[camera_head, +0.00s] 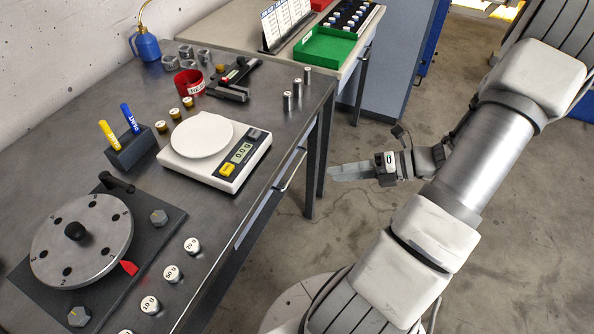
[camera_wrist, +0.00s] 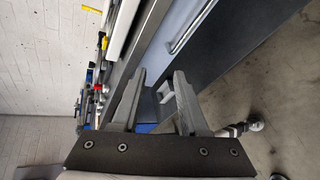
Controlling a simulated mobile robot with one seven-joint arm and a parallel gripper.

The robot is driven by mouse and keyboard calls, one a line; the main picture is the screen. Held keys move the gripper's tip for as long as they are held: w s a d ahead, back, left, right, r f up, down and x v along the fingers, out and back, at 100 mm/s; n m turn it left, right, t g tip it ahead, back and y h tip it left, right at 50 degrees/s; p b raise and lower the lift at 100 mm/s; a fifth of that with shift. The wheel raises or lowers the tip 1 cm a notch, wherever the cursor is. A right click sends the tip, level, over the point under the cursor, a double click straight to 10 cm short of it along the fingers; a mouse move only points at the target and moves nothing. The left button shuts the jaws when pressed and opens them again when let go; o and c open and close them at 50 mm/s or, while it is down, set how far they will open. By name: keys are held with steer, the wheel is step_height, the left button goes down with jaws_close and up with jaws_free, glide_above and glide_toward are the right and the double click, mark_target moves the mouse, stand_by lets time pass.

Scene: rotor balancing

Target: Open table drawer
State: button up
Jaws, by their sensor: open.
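The dark metal table (camera_head: 95,85) has a pale grey-blue drawer front (camera_head: 262,207) under its right edge, with a thin metal bar handle (camera_head: 291,169). The drawer looks shut. The wrist view shows the drawer front (camera_wrist: 182,18) and the bar handle (camera_wrist: 194,27) beyond the fingertips. My gripper (camera_head: 335,172) is to the right of the handle, apart from it. In the wrist view my gripper (camera_wrist: 160,76) has its two fingers spread, with nothing held between them.
A white scale (camera_head: 231,176), a rotor disc (camera_head: 81,240) and several weights (camera_head: 192,246) stand on the table. A dark table leg (camera_head: 312,165) stands close to my gripper. A second table with a green tray (camera_head: 325,47) is behind.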

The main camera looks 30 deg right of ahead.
mark_target(296, 166)
steer(key=d+f+m+t+h+b, duration=0.1)
steer(key=d+f+m+t+b, duration=0.1)
steer(key=d+f+m+t, duration=0.35)
steer(key=shift+m+g, duration=0.65)
steer(key=shift+m, duration=0.1)
steer(key=shift+f+b+x, duration=0.1)
steer(key=shift+b+x, duration=1.15)
steer(key=shift+x, duration=3.15)
steer(key=shift+f+b+x, duration=0.15)
steer(key=shift+b+x, duration=1.1)
steer(key=shift+x, duration=3.1)
steer(key=shift+d, duration=0.15)
jaws_close()
